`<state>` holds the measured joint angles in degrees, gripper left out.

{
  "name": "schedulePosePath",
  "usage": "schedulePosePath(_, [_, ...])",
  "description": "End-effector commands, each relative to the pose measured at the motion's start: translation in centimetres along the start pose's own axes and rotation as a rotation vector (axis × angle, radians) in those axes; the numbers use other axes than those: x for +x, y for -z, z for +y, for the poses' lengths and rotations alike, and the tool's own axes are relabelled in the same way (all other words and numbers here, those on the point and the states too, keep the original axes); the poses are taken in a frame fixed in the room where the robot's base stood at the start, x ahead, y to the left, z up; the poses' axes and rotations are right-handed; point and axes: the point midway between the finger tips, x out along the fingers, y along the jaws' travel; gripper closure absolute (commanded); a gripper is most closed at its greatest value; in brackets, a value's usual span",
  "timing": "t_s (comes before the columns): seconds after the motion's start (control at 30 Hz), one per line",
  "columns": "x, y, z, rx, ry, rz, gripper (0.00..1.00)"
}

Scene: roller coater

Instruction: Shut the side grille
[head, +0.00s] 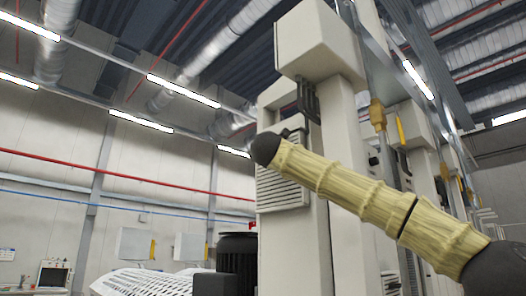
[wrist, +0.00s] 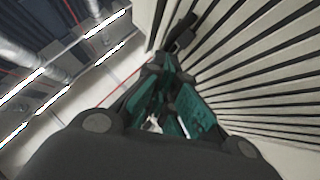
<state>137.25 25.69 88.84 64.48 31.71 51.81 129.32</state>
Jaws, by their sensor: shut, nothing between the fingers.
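The side grille (head: 281,190) is a pale slatted panel on the left side of the machine's light column in the head view. Its slats (wrist: 255,75) fill the right of the wrist view. I cannot tell how far it stands open. My gripper (wrist: 178,45), dark with teal inner parts, is shut and empty. Its tips lie over the left edge of the slats in the wrist view; I cannot tell whether they touch. In the head view my arm crosses in front of the machine, its black joint overlapping the grille's upper left, and the gripper is mostly hidden.
The machine's tall light columns (head: 345,225) stand behind my arm. A dark motor-like cylinder (head: 238,252) and a white slotted cover (head: 145,281) are at the lower middle. Open air lies left of the grille, toward the far wall (head: 160,180).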

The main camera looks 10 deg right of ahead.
Motion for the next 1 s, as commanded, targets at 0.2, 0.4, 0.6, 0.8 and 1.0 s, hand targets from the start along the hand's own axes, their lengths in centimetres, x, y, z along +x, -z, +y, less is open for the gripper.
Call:
schedulePosePath(0.2, [0.1,-0.2,-0.1,0.001,0.001,-0.003,1.0])
schedulePosePath(0.4, [-0.2,0.1,-0.3,0.0,0.001,-0.004,1.0])
schedulePosePath(0.6, [-1.4,1.3,-0.7,-0.002,0.002,-0.005,1.0])
schedulePosePath(0.8, [-2.6,2.5,-0.9,-0.003,0.002,-0.008,1.0])
schedulePosePath(1.0, [-6.3,2.5,-0.9,-0.002,0.002,-0.008,1.0])
